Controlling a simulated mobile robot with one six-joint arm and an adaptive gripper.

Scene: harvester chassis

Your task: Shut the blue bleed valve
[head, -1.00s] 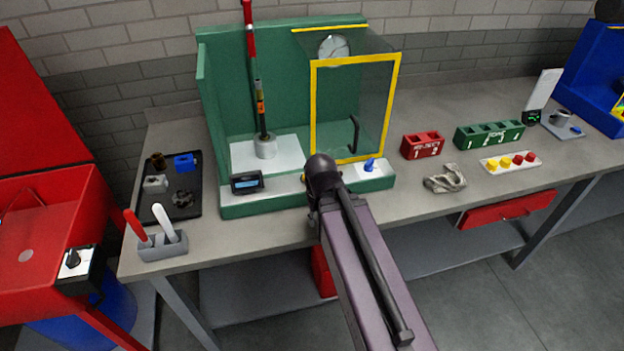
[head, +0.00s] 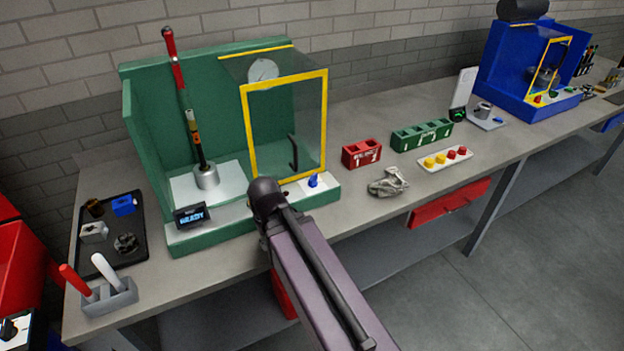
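A small blue valve handle (head: 313,181) stands on a white plate at the front right of the green test station (head: 205,238). It looks like the blue bleed valve; whether it is open or shut is too small to tell. My purple-grey arm link rises from the bottom of the picture, its black rounded end just left of the handle in the picture. No gripper fingers show, so my gripper's state is hidden.
The station has a yellow-framed clear door (head: 285,125) and a red-handled lever (head: 185,95). A black tray (head: 108,255) is left.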

